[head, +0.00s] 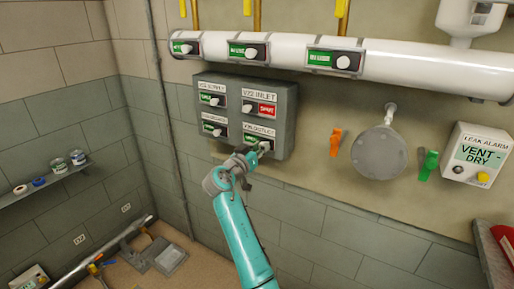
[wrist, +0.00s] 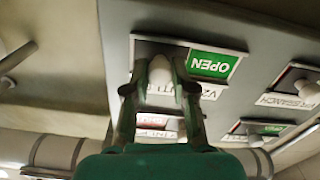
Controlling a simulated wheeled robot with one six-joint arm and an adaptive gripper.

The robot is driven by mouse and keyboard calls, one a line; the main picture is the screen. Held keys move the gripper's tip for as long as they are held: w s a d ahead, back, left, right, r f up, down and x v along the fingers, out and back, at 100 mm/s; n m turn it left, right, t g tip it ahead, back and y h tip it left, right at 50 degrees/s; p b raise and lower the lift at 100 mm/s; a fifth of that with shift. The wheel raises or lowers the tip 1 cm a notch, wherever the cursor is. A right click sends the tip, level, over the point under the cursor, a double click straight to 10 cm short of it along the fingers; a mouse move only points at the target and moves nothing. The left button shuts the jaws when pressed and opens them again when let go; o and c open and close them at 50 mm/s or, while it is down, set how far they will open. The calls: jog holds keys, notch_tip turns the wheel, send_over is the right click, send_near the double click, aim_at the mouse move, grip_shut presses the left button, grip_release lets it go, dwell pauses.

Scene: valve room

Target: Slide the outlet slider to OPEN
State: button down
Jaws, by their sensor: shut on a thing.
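The outlet slider sits at the lower right of the grey panel (head: 288,112). Its white knob (wrist: 161,85) is at the right end of its slot in the head view, and the green OPEN plate (wrist: 209,64) shows beside it. The wrist view shows this upside down, with the knob to the left of the plate. My gripper (head: 257,152) is at this slider, shut on the knob, with a finger on each side. In the head view my gripper covers part of the slider and its label.
On the same panel, the V72 INLET slider (head: 259,108) shows red, and two sliders at left show green. A white pipe (head: 410,67) with more sliders runs above. At right are an orange handle (head: 335,141), a round grey cover (head: 379,153) and a leak alarm box (head: 477,154).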

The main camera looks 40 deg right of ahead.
jog(key=shift+s+d+f, duration=0.1)
jog(key=c, duration=0.9)
grip_release()
jog(key=shift+s, duration=0.1)
jog(key=v, duration=1.2)
